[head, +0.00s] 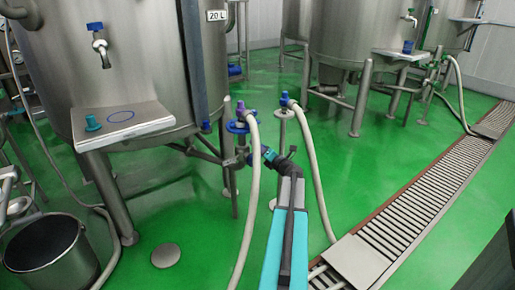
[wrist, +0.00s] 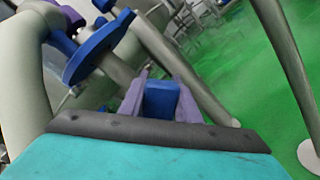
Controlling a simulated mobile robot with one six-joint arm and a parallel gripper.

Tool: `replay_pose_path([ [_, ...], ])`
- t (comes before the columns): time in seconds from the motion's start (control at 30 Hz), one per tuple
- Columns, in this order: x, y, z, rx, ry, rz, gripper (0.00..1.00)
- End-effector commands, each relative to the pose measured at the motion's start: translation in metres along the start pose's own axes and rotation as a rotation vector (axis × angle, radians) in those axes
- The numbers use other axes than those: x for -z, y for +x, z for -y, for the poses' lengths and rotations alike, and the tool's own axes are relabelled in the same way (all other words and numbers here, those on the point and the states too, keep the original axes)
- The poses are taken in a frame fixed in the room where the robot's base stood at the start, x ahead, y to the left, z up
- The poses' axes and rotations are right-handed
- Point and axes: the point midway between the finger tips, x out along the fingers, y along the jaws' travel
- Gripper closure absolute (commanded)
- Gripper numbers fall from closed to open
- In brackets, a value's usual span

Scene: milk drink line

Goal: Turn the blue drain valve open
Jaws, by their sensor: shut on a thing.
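In the wrist view, my gripper (wrist: 161,88) has its two greyish-purple fingers shut on a blue block-like handle (wrist: 161,101), which I take to be the blue drain valve's. In the head view, my gripper (head: 268,155) reaches the pipework low at the right side of the large steel tank, where a blue handle end shows at its tip. The fingers and the valve body are small and partly hidden there. The handle's exact angle cannot be told.
A blue flanged fitting (head: 238,127) with a pale hose (head: 252,190) stands just left of my gripper; a second hose (head: 318,180) runs to the right. A steel bucket (head: 48,250) stands at lower left. A floor grate (head: 420,205) crosses the right.

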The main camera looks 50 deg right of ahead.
Motion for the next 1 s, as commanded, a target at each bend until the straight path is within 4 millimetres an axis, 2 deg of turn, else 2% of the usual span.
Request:
replay_pose_path([
  [0.03, 0.0073, 0.0029, -0.0022, -0.007, -0.002, -0.015, 1.0],
  [0.1, 0.0072, 0.0028, -0.002, -0.008, -0.002, -0.016, 1.0],
  [0.13, 0.0073, 0.0028, -0.002, -0.008, -0.002, -0.016, 0.65],
  [0.2, 0.0062, 0.0023, -0.0015, -0.007, -0.002, -0.015, 0.53],
  [0.23, 0.0058, 0.0022, -0.0014, -0.007, -0.002, -0.014, 0.52],
  [1.0, 0.0003, -0.0037, -0.0016, -0.005, 0.001, -0.005, 0.52],
])
